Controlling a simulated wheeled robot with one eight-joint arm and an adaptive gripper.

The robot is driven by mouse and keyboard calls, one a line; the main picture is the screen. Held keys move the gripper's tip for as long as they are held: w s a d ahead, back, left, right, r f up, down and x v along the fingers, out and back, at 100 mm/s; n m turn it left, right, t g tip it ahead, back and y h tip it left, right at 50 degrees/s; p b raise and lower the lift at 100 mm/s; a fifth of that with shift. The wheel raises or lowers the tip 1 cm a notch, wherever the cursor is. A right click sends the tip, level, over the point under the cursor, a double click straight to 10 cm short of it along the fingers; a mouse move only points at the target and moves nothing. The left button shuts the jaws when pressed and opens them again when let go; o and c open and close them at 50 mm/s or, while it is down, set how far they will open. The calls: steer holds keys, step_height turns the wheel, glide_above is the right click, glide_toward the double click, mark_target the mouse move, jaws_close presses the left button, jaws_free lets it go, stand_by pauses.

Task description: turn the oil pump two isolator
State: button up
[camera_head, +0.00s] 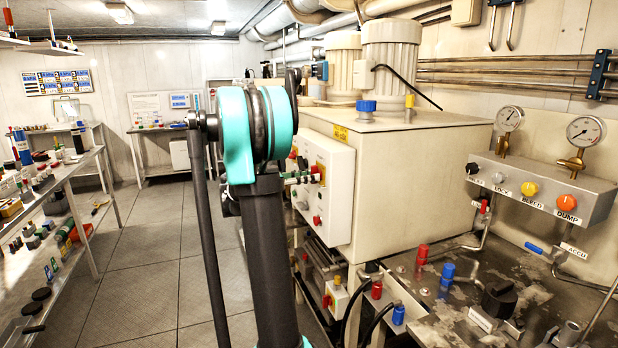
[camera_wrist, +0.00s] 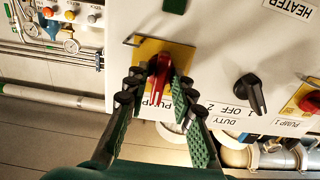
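In the wrist view, which shows the panel upside down, a red rotary handle (camera_wrist: 160,72) sits on a yellow plate (camera_wrist: 178,52). Its label (camera_wrist: 150,100) reads "PUMP", with the number hidden by a finger. My gripper (camera_wrist: 158,88) is open, with one dark green finger on each side of the handle. Gaps seem to show between the fingers and the handle; contact cannot be told. A second red handle on yellow, labelled "PUMP 1" (camera_wrist: 309,101), is at the right edge.
A black duty selector (camera_wrist: 251,94) lies between the two isolators. A green part (camera_wrist: 175,5) is close above the yellow plate. Pipes (camera_wrist: 270,158) run below the panel. In the head view, the cluttered workbench (camera_head: 85,185) is at left, with clear floor (camera_head: 160,262) between.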

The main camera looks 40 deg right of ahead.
steer(key=shift+o, duration=0.3)
steer(key=v, duration=1.2)
steer(key=s+a+f+n+t+y, duration=0.2)
steer(key=s+a+f+n+y, duration=0.15)
steer(key=s+f+n, duration=0.35)
steer(key=s+a+f+n+t+y, duration=0.3)
steer(key=s+f+n+y, duration=0.15)
steer(key=f, duration=0.55)
steer(key=s+a+f+n+t+y, duration=0.1)
steer(key=s+a+f+n+y, duration=0.3)
steer(key=a, duration=0.5)
steer(key=s+a+f+n+t+y, duration=0.2)
steer(key=s+a+f+n+y, duration=0.3)
steer(key=a+f, duration=0.2)
steer(key=a, duration=0.2)
steer(key=shift+s+a+f+y, duration=0.3)
steer(key=shift+s+a, duration=0.05)
steer(key=shift+s, duration=0.05)
